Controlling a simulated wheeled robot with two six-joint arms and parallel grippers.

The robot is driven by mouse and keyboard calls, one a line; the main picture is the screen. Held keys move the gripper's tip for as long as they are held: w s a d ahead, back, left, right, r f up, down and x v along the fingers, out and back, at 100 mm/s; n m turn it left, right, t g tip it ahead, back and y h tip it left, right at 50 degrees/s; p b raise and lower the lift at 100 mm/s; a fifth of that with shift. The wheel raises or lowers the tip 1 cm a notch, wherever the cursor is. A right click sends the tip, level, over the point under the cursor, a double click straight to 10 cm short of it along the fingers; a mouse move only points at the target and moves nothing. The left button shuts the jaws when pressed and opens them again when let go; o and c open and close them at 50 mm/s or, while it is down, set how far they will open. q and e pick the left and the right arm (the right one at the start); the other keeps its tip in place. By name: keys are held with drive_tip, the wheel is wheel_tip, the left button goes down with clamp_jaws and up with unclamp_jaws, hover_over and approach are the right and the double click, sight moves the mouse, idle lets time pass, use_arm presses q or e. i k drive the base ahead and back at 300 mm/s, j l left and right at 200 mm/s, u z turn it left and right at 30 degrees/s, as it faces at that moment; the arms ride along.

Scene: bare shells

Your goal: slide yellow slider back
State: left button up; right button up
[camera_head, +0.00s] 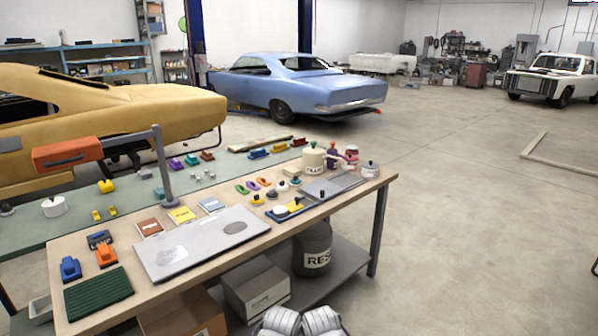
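Several small yellow things are in view, and I cannot tell for sure which is the yellow slider. One yellow piece (294,206) lies at the blue tray (281,215) on the wooden workbench (230,262). A small yellow piece (258,199) sits just left of that tray. Other yellow pieces, a larger one (106,186) and a smaller one (112,211), rest on the green table behind. Rounded pale grey parts of mine show at the bottom edge. Neither gripper's fingers can be seen, and nothing of mine touches the pieces.
A grey metal plate (190,245), a green ribbed mat (98,292) and orange and blue tools occupy the bench's left side. A post with an orange arm (68,153) rises behind them. Bottles (313,161) stand at the right end. Open floor (470,230) lies to the right.

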sight(294, 207)
drive_tip(key=i+u, duration=0.2)
drive_tip(key=i, duration=0.2)
drive_tip(key=i+l+u, duration=0.15)
drive_tip(key=i, duration=0.25)
drive_tip(key=i+l+u, duration=0.2)
drive_tip(key=i, duration=0.2)
drive_tip(key=i+l+u, duration=0.2)
drive_tip(key=i, duration=0.2)
